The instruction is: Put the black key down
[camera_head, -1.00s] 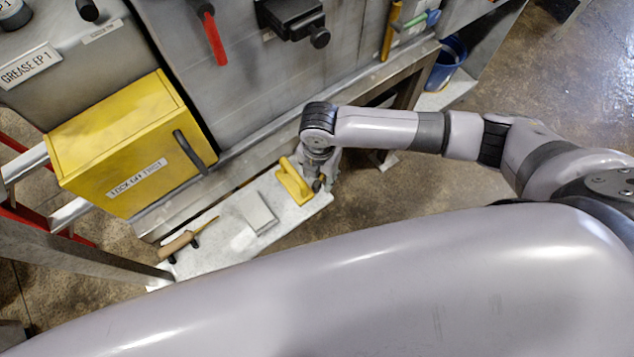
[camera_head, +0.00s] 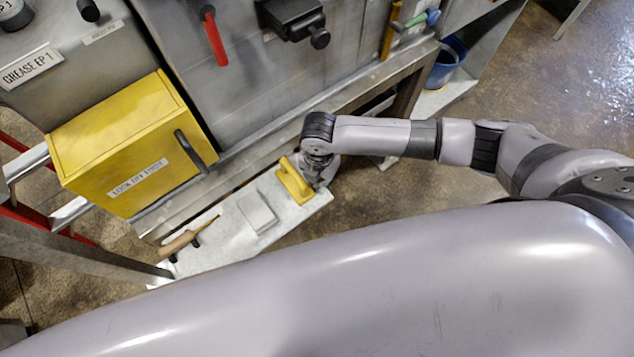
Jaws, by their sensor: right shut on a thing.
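My right gripper (camera_head: 318,180) points down at the right end of a pale shelf (camera_head: 215,238), just right of a yellow handled tool (camera_head: 293,181). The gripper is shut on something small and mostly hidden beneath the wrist. I cannot make out the black key itself, nor whether what is held touches the shelf. My left gripper is not in view.
On the shelf lie a light grey block (camera_head: 257,212) and a wooden-handled tool (camera_head: 182,241). A yellow lock-off box (camera_head: 133,150) stands behind at the left. A blue bucket (camera_head: 445,65) is at the upper right. Some bare shelf lies between the items.

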